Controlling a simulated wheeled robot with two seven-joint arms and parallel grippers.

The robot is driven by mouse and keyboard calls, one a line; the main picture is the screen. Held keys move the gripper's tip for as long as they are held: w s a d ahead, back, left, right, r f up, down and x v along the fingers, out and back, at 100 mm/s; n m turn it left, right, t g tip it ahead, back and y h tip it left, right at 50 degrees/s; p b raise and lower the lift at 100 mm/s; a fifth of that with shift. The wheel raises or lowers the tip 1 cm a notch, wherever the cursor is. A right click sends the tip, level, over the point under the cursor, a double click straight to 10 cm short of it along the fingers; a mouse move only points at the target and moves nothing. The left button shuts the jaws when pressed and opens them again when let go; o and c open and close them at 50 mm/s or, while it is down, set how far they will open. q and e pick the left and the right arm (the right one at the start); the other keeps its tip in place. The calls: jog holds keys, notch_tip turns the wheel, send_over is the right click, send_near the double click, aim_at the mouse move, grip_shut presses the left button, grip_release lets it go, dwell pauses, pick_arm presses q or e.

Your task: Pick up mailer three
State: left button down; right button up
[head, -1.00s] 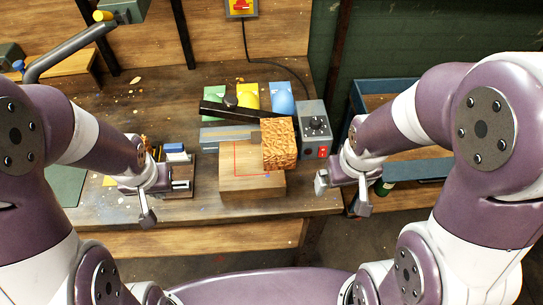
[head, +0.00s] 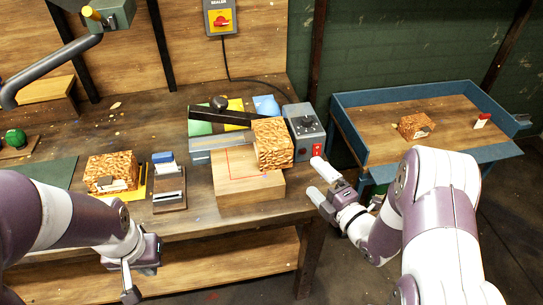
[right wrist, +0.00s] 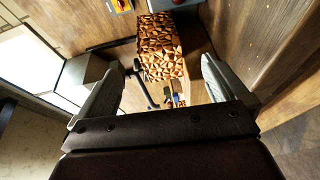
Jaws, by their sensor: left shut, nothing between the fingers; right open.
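No number shows on anything, so I cannot tell which thing is mailer three. A brown crackle-patterned block (head: 272,143) stands on the right part of a wooden block (head: 235,195) with red corner lines. Similar patterned blocks sit on a yellow sheet at left (head: 112,168) and on the blue-edged side table (head: 415,126). Green (head: 200,127), yellow (head: 236,104) and blue (head: 266,106) flat pieces lie behind the sealer bar. My right gripper (head: 322,183) is open and empty, right of the wooden block; its wrist view shows the patterned block (right wrist: 160,45) beyond its fingers. My left gripper (head: 135,280) is shut and empty before the bench.
A grey control box (head: 304,130) with a dial and red switch stands beside the patterned block. A dark holder (head: 169,190) with blue and white pieces is left of the wooden block. The blue-edged table (head: 370,140) at right is mostly clear.

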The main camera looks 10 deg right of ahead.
aim_at(289, 151)
jog(key=shift+n, duration=0.3)
jog(key=x, duration=0.4)
jog(key=shift+w+a+r+p, duration=0.1)
jog(key=shift+a+r+p, duration=0.2)
jog(key=shift+a+p, duration=0.1)
jog(key=x, duration=0.4)
jog(key=p+x, duration=0.1)
jog(key=x, duration=0.3)
jog(key=shift+d, duration=0.25)
jog(key=c, duration=0.9)
